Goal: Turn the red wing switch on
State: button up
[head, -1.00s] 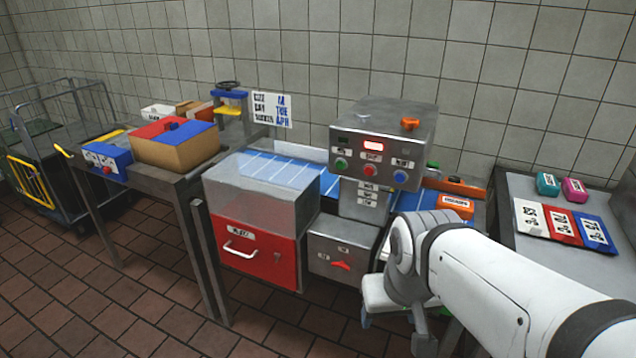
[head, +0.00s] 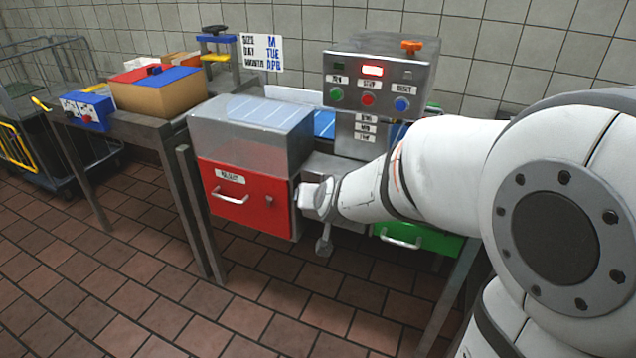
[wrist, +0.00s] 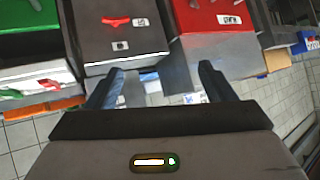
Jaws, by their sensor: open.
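The red wing switch (wrist: 117,21) shows in the wrist view, on the front of a grey metal box (wrist: 108,62). Its wing lies roughly across the picture, with one small label beside it and another below; I cannot read them. My gripper (wrist: 157,85) is open and empty, its two dark fingers apart below the switch in the wrist view and not touching it. In the head view my gripper (head: 320,200) is in front of the grey box, and my arm hides the switch there.
The red reject drawer (head: 245,198) is just left of my gripper, and a green drawer (head: 420,236) is to its right. Above is a control panel (head: 372,85) with green, red and blue buttons. The tiled floor (head: 260,290) in front is clear.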

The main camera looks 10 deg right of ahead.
jog(key=w+d+f+m+t+h+b, duration=0.1)
jog(key=w+f+t+h+b, duration=0.1)
jog(key=w+f+h+b, duration=0.3)
jog(key=f+m+t+h+b, duration=0.1)
jog(key=f+m+h+b, duration=0.15)
jog(key=f, duration=0.45)
jog(key=w+d+f+m+t+h+b, duration=0.1)
jog(key=w+f+t+h+b, duration=0.15)
jog(key=f+b, duration=0.3)
jog(key=x, duration=0.7)
jog(key=shift+w+d+g+b, duration=0.3)
jog(key=shift+g, duration=0.05)
jog(key=shift+c, duration=0.5)
jog(key=c, duration=0.9)
